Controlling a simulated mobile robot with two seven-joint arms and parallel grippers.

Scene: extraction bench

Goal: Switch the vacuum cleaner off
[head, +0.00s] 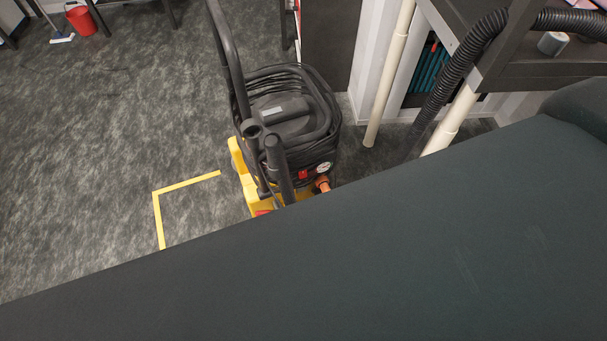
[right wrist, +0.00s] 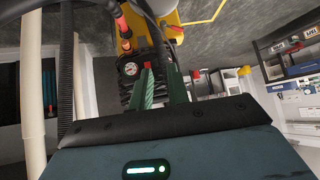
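The vacuum cleaner (head: 285,110) stands on the floor in the upper middle of the head view, with a yellow base and black hose or cable coiled around its dark top. A small red switch (head: 303,174) sits beside a round gauge (head: 323,167). In the right wrist view the gauge (right wrist: 131,67) and a red part (right wrist: 147,65), apparently the switch, are just beyond my right gripper (right wrist: 162,78). Its green fingers are apart, with nothing seen between them. I cannot tell whether a fingertip touches the red part. My left gripper is in neither view.
My dark arm covers the lower head view. A pale pipe (head: 389,75) and a black corrugated hose (head: 452,75) stand right of the cleaner, beside a dark bench (head: 540,70). Yellow tape (head: 157,215) marks open floor at left. A red bucket (head: 81,20) is far off.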

